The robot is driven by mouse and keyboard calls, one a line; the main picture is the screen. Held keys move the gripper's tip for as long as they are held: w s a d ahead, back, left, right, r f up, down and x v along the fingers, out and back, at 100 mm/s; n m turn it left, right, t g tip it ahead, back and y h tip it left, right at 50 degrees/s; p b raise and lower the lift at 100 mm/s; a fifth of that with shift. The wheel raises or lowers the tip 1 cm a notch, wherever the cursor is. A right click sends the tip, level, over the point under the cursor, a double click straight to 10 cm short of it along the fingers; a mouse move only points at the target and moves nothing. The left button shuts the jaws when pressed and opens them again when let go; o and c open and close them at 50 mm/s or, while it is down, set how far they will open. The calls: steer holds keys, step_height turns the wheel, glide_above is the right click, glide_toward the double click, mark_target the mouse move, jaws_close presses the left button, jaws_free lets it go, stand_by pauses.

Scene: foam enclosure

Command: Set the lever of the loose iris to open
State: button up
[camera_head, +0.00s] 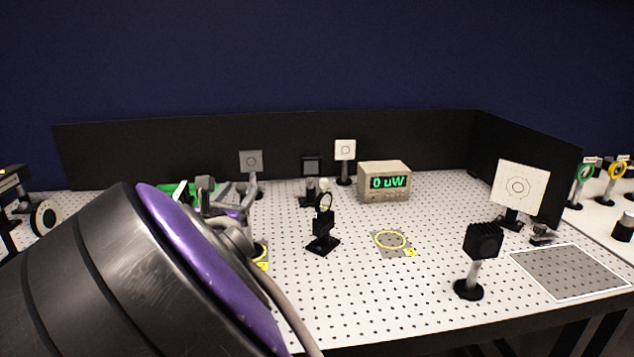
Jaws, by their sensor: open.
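My gripper (228,196) is at the left of the perforated white table, partly hidden behind my own large arm link. Its grey fingers show apart and I see nothing held between them. A bright green part (178,194) shows just left of the gripper, mostly covered. I cannot tell which item is the loose iris, and no lever can be made out. A ring on a post with a green rim (586,171) and one with a yellow rim (617,169) stand on the white surface at the far right.
A round optic on a black mount (323,222) stands right of my gripper. A yellow ring mark (391,240) lies on clear table. A meter (384,181) reads 0 uW. A black block on a post (482,243) stands front right. Black panels (300,137) close the back.

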steer(key=w, duration=0.5)
jaws_close()
stand_by(1.4)
